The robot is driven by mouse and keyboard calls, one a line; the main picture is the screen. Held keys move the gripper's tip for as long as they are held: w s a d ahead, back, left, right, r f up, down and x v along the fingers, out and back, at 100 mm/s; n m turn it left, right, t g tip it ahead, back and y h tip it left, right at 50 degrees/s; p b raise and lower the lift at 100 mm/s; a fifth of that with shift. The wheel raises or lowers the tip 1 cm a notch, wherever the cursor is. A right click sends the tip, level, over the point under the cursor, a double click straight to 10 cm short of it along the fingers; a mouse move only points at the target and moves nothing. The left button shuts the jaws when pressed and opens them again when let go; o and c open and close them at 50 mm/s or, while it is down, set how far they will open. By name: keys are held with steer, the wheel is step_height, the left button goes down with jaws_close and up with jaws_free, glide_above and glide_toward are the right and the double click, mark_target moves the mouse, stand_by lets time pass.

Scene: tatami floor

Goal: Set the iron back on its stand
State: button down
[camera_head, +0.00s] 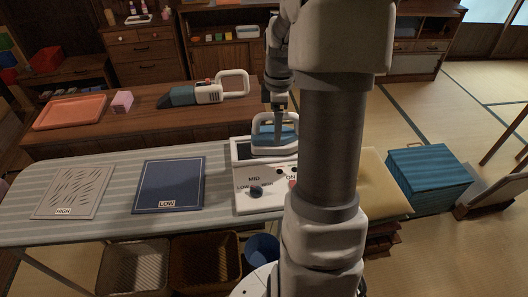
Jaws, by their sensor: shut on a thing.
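The iron (275,137), with a blue body and a pale looped handle, is at the stand (262,199), partly behind my arm. My gripper (280,119) comes down from above and is shut on the iron's handle. I cannot tell whether the iron touches the stand's top. My arm hides the stand's right side.
On the board lie a beige "HIGH" cloth (73,192) and a dark blue "LOW" cloth (169,186). A yellow cloth (376,185) is at the right end. Behind, a wooden table holds an orange tray (70,111), a pink block (122,102) and a handheld vacuum (206,92).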

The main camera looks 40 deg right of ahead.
steer(key=shift+s+d+r+n, duration=0.2)
steer(key=shift+s+d+n, duration=0.15)
steer(key=shift+d, duration=0.3)
steer(key=shift+s+d+r+n, duration=0.2)
steer(key=shift+s+d+n, duration=0.15)
steer(key=shift+d, duration=0.3)
steer(key=shift+w+a+f+b, duration=0.15)
steer(key=shift+w+a+f, duration=0.1)
steer(key=shift+w+f, duration=1.6)
steer(key=shift+w+a+f+b, duration=0.15)
steer(key=shift+w+a+f, duration=0.05)
steer(key=shift+w+f, duration=1.65)
steer(key=shift+w+a+f+b, duration=0.15)
steer(key=shift+w+a+f, duration=0.1)
steer(key=shift+w+f, duration=1.6)
steer(key=shift+w+r, duration=0.1)
steer(key=shift+w, duration=0.05)
jaws_free()
step_height(320, 180, up, 12)
steer(key=p, duration=0.1)
